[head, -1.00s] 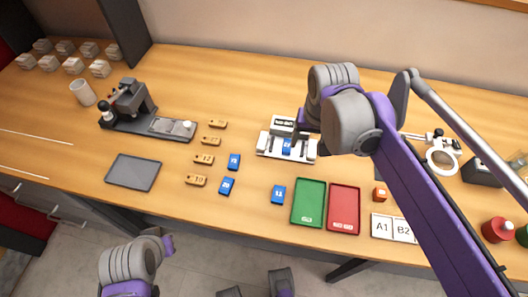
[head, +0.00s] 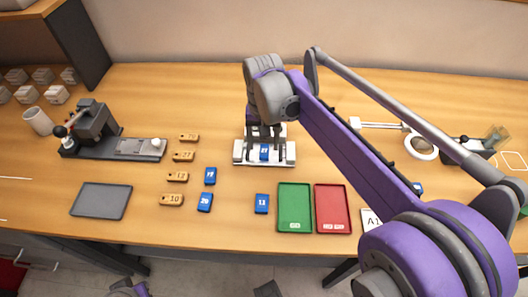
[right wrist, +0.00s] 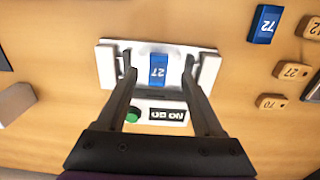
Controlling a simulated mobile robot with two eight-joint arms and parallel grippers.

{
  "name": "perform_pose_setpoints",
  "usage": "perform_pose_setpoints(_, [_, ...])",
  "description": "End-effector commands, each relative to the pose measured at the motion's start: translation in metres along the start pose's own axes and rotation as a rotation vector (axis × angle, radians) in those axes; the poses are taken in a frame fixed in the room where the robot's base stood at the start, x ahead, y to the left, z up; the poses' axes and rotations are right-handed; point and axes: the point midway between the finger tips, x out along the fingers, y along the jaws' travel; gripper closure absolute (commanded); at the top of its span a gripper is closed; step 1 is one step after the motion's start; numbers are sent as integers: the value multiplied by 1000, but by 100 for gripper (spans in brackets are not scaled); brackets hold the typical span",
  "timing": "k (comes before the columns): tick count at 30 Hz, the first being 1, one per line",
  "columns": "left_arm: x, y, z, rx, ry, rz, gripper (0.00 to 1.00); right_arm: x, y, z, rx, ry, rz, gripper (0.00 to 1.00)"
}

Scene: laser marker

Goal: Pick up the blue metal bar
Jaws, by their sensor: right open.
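A blue metal bar (head: 264,152) with a number on it lies in the middle of a white fixture (head: 241,156). In the right wrist view the bar (right wrist: 159,70) sits on the white fixture (right wrist: 108,65), near a green button and a small dark label. My right gripper (head: 264,132) is over the fixture. In the right wrist view its two fingers (right wrist: 158,75) are open, one on each side of the bar, with gaps between; nothing is held. My left gripper cannot be made out.
A green tray (head: 295,226) and a red tray (head: 333,226) stand in front of the fixture. A dark machine (head: 95,125) and a grey plate (head: 101,200) are at the left.

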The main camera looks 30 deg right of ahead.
Motion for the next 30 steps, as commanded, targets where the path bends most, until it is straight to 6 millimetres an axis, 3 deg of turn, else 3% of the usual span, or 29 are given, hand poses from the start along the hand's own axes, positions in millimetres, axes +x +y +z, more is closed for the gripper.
perform_pose_setpoints(6, [4, 0, 2, 0, -2, 0, 100, 29, 2, 3, 0, 0, 0, 31])
perform_pose_setpoints(15, [4, 0, 2, 0, -1, 0, 100, 33, 2, 3, 0, 0, 0, 33])
perform_pose_setpoints(26, [4, 0, 2, 0, -1, 0, 100, 32, 2, 3, 0, 0, 0, 98])
perform_pose_setpoints(30, [4, 0, 2, 0, -1, 0, 100, 32, 2, 3, 0, 0, 0, 100])
